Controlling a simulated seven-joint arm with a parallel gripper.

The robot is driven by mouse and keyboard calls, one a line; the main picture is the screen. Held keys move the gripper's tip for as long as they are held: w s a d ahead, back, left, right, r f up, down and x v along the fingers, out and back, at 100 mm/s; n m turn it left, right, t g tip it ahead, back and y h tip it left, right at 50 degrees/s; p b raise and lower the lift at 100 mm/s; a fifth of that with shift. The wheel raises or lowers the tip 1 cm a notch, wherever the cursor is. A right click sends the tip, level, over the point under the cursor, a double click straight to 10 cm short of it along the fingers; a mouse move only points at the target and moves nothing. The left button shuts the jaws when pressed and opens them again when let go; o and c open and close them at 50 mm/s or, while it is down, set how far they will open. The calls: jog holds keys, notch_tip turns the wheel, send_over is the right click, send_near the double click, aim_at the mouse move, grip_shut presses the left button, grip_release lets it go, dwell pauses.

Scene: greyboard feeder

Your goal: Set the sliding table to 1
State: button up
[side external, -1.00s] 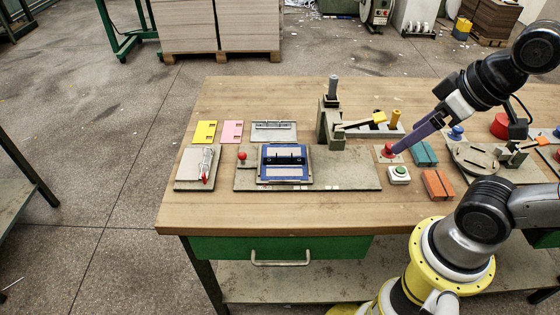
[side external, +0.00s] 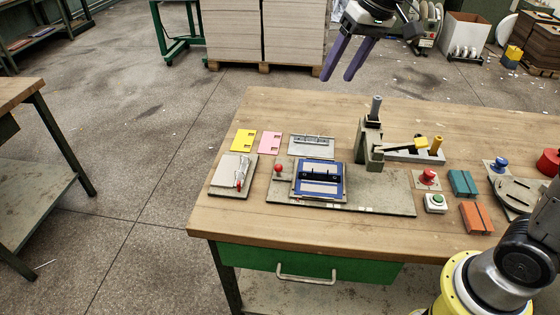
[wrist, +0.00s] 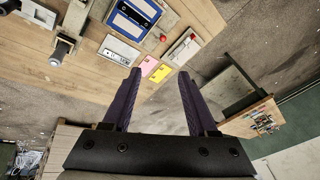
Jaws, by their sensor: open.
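The sliding table, a blue-framed plate with a black bar (side external: 320,177), sits on a long grey base (side external: 385,201), nearer the base's left end. The base's right part is bare. Small pale and red marks (side external: 345,208) line its front edge; any numbers are too small to read. A red ball knob (side external: 278,169) stands left of the plate. The wrist view shows the blue frame (wrist: 133,17) partly cut off at the top. My gripper (side external: 338,78) is open and empty, high above the bench's back edge. Its two purple fingers (wrist: 159,73) are apart and touch nothing.
A grey upright post (side external: 370,140) with a lever stands right of the plate, behind the base. Yellow (side external: 243,140) and pink (side external: 270,143) cards lie behind.

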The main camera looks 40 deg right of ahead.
jog(key=w+a+f+g, duration=0.2)
jog(key=w+f, duration=0.5)
jog(key=w, duration=0.2)
jog(key=g, duration=0.1)
send_near(279, 165)
jog(key=f, duration=0.6)
jog(key=a+f, duration=0.1)
jog(key=f, duration=0.2)
jog(key=shift+w+a, duration=0.15)
jog(key=shift+w, duration=0.15)
grip_shut()
jog(key=shift+r, duration=0.1)
